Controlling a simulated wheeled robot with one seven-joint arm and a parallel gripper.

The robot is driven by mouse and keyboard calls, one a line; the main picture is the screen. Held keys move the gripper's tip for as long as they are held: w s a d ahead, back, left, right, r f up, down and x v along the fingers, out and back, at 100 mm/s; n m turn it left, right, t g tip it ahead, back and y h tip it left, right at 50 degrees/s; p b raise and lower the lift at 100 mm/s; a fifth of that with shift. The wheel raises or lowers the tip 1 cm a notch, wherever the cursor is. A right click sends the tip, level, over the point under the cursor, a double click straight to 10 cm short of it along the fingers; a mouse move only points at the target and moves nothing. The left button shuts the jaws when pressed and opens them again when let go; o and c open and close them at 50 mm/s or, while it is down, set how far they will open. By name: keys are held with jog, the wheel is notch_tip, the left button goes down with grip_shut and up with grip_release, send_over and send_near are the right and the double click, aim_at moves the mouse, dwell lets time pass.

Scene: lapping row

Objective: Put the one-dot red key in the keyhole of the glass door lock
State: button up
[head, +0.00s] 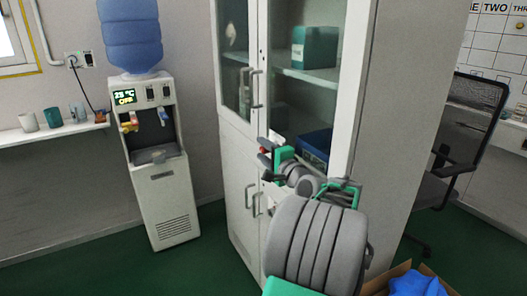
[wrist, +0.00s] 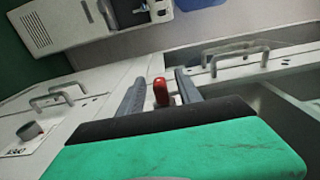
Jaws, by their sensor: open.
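My gripper (head: 266,153) is at the front of the white cabinet, near the level where the glass doors meet the lower doors. It is open. A red key (wrist: 160,92) shows upright between the two separated fingers in the wrist view, with a gap on each side. A small red spot, likely the same key (head: 263,150), shows at the fingertips in the head view. Its dots cannot be made out.
Glass-door handles (wrist: 237,52) and lower-door handles (wrist: 50,95) stick out on either side of my gripper. A grey knob with a reddish face (wrist: 30,130) sits by a white label. A water cooler (head: 160,160) stands left; an open cardboard box (head: 374,286) lies at bottom right.

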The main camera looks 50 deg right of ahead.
jog(key=shift+s, duration=0.15)
jog(key=v, duration=0.7)
jog(key=shift+s+p, duration=0.25)
jog(key=shift+p, duration=0.1)
jog(key=shift+a, duration=0.1)
